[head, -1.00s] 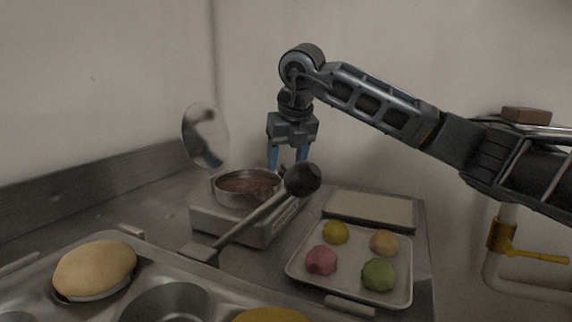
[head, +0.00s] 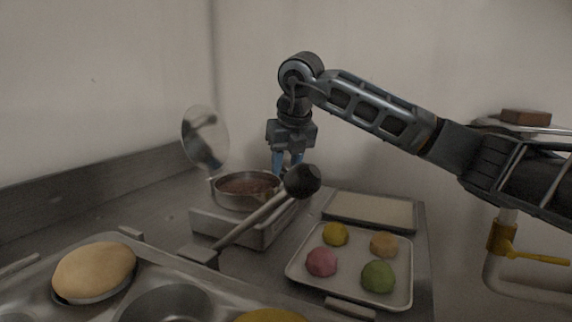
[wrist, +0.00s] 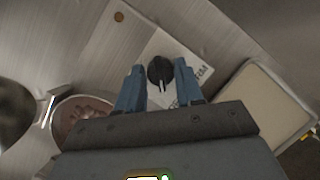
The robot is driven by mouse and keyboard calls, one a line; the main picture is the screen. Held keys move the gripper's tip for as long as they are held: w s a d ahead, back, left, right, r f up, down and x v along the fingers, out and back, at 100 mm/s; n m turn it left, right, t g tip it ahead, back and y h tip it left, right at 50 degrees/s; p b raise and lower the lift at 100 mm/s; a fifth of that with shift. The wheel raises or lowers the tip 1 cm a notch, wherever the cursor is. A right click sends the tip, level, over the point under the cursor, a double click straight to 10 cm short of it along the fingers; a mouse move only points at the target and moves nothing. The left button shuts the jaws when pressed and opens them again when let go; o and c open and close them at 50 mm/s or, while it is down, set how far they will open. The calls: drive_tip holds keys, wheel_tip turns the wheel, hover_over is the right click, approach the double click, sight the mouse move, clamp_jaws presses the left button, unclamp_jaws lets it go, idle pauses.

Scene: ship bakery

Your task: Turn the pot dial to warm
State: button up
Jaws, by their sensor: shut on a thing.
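The pot (head: 230,200) is a steel pan of brown-red filling on a light grey base unit (head: 232,230). It also shows in the wrist view (wrist: 64,112). The black round dial (wrist: 160,71) has a white pointer line and sits on the unit's pale panel (wrist: 178,48). Lettering on the panel beside it is partly covered by a finger and too small to read surely. My gripper (head: 287,168) points down behind the black-knobbed lever, with its blue fingers shut on the dial's sides. The dial is hidden in the head view.
A lever with a black knob (head: 303,180) rises before the base unit. A round shiny lid (head: 205,138) stands open behind the pot. A tray (head: 350,288) of several coloured dough balls and a pale-topped tray (head: 370,210) lie right.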

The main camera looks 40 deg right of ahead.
drive_tip(key=shift+n, duration=0.3)
drive_tip(key=n+y+b, duration=0.1)
drive_tip(key=n, duration=0.2)
drive_tip(key=shift+d+n+y+b, duration=0.15)
drive_tip(key=shift+n+y+b, duration=0.2)
drive_tip(key=shift+n+y, duration=0.05)
drive_tip(key=n, duration=0.2)
drive_tip(key=n+y, duration=0.1)
drive_tip(key=n, duration=0.1)
drive_tip(key=shift+d+r+y, duration=0.1)
drive_tip(key=shift+y, duration=0.2)
drive_tip(key=n+p, duration=0.1)
drive_tip(key=n, duration=0.1)
drive_tip(key=n+y+p, duration=0.1)
drive_tip(key=n, duration=0.2)
drive_tip(key=shift+w+d+g+y, duration=0.1)
drive_tip(key=shift+g+y, duration=0.2)
drive_tip(key=shift+g, duration=0.1)
drive_tip(key=shift+n+g+y+p, duration=0.65)
drive_tip(key=shift+n+p, duration=0.2)
drive_tip(key=shift+n, duration=1.35)
drive_tip(key=o, duration=1)
